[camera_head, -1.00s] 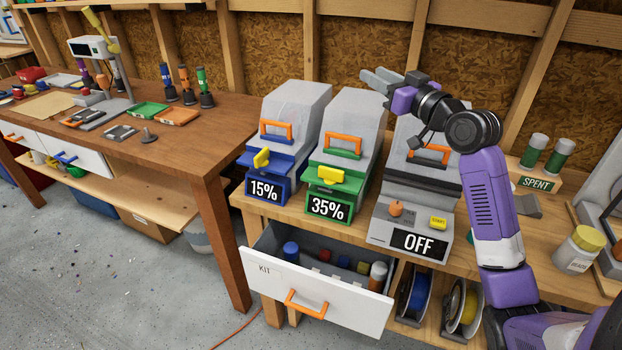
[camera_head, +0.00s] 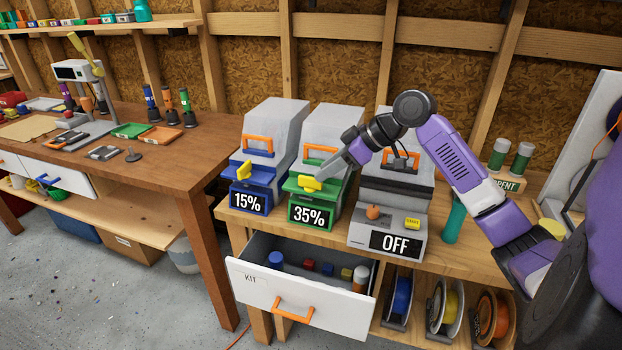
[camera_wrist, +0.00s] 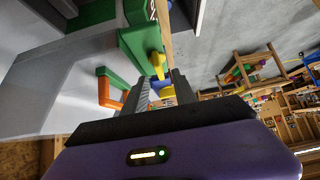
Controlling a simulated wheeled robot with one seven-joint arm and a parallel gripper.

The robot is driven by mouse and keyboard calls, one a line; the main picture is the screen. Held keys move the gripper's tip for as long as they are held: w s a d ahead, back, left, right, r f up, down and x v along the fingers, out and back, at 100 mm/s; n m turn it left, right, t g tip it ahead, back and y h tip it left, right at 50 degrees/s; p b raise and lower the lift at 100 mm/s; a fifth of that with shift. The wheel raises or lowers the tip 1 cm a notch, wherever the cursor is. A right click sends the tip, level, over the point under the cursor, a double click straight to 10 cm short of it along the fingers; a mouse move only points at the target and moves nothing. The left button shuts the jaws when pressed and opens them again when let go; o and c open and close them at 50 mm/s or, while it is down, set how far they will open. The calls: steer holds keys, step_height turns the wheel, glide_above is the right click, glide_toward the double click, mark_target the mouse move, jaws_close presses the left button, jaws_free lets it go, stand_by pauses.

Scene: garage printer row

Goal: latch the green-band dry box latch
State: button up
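The green-band dry box (camera_head: 331,127) stands in the middle of the row, with a 35% display and an orange handle on its lid. Its yellow latch (camera_head: 309,184) sticks out at the front of the green band. In the wrist view the latch (camera_wrist: 156,63) shows just beyond the fingertips. My gripper (camera_head: 329,181) is just right of the latch, reaching in from the right. In the wrist view my gripper (camera_wrist: 163,84) has its two fingers apart, with a gap between them. I cannot tell whether a finger touches the latch.
The blue-band dry box (camera_head: 277,124), showing 15%, stands close on the left. A grey box with an OFF display (camera_head: 394,242) stands on the right. Below, the kit drawer (camera_head: 290,303) is pulled open and sticks out. Spools sit under the bench at right.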

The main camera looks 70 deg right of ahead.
steer(key=shift+x, duration=2.7)
jaws_close()
